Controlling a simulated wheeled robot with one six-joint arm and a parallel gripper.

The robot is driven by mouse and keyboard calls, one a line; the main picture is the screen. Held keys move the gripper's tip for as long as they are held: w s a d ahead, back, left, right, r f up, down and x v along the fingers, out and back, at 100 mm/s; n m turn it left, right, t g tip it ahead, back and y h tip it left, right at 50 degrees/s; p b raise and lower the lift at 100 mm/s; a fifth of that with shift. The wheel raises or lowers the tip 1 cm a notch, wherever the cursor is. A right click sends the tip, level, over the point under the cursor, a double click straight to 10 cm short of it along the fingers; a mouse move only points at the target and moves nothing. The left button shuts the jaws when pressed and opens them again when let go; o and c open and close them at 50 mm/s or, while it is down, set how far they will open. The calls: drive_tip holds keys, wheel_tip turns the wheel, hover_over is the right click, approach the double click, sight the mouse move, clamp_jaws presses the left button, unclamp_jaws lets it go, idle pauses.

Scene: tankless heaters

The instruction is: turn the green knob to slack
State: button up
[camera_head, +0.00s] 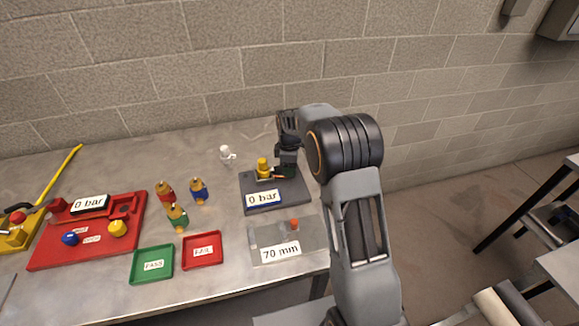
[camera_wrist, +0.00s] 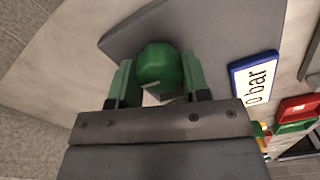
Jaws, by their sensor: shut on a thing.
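The green knob (camera_wrist: 158,65) is a faceted green piece on a dark grey plate (camera_wrist: 215,25) in the wrist view. My gripper (camera_wrist: 159,78) has one finger on each side of it and is shut on it. In the head view, my gripper (camera_head: 287,163) reaches down at the right part of the same dark plate (camera_head: 292,192) and hides most of the knob. A yellow fitting (camera_head: 262,167) stands on this plate to the left of my gripper. A blue-framed display (camera_head: 263,199) at the plate's front reads 0 bar.
A clear plate (camera_head: 310,236) with a 70 mm label lies in front. Green PASS (camera_head: 137,263) and red FAIL (camera_head: 217,248) trays, several brass-and-coloured fittings (camera_head: 177,217), a red station (camera_head: 52,254) and a small white piece (camera_head: 226,153) are to the left. The brick wall is behind.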

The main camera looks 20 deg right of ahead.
drive_tip(key=o, duration=0.9)
drive_tip(key=shift+o, duration=0.2)
wheel_tip(320, 180, up, 14)
idle(0.5)
